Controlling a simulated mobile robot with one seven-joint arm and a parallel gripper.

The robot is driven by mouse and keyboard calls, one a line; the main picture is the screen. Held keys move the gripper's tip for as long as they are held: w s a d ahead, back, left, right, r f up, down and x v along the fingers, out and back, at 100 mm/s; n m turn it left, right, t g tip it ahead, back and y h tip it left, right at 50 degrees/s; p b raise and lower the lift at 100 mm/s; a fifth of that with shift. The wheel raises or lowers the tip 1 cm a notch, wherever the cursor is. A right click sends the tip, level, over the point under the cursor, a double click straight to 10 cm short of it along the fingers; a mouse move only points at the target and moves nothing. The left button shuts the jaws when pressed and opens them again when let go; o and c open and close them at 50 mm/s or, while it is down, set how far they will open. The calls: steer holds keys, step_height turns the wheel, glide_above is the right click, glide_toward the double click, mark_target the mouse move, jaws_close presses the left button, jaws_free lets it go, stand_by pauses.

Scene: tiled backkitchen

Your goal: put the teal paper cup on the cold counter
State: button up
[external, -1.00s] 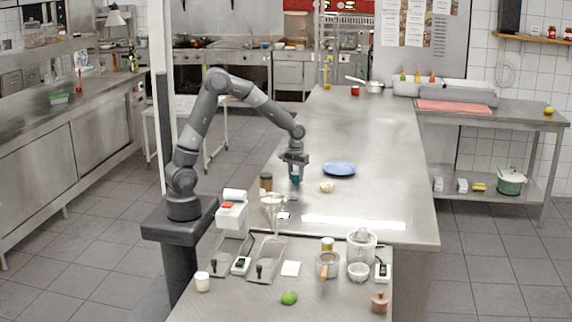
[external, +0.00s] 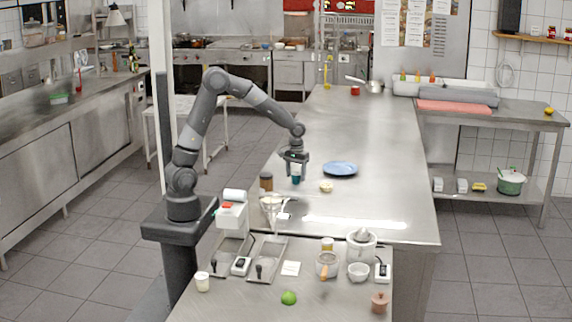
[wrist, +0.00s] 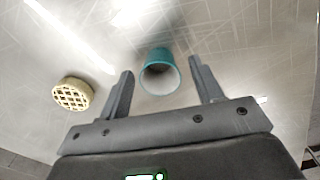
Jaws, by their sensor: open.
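The teal paper cup (external: 296,179) stands on the long steel counter (external: 372,150), just below my gripper (external: 294,166). In the wrist view the cup (wrist: 159,70) has a teal outside and a pale inside, and lies between and a little beyond the two fingertips. My gripper (wrist: 163,78) is open and empty, with the fingers spread apart on either side of the cup. No contact between fingers and cup shows. I cannot tell which surface is the cold counter.
A waffle-like round item (wrist: 73,94) lies left of the cup in the wrist view; it also shows in the external view (external: 326,186). A blue plate (external: 340,169) is behind it. A brown jar (external: 266,181) stands left of the cup.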

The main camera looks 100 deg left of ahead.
step_height(320, 180, up, 11)
steer(key=s+d+r+m+t+y, duration=0.1)
steer(key=s+d+r+m, duration=0.25)
steer(key=d, duration=0.45)
steer(key=s+d+r+m+t, duration=0.1)
steer(key=s+d+r+m, duration=0.2)
steer(key=s+d, duration=0.3)
steer(key=s+d+m+t+h, duration=0.1)
steer(key=s+d+m+t, duration=0.2)
steer(key=s+d+m, duration=0.4)
steer(key=s+d, duration=0.3)
steer(key=shift+s+d+f+t, duration=0.25)
steer(key=shift+f+t, duration=0.05)
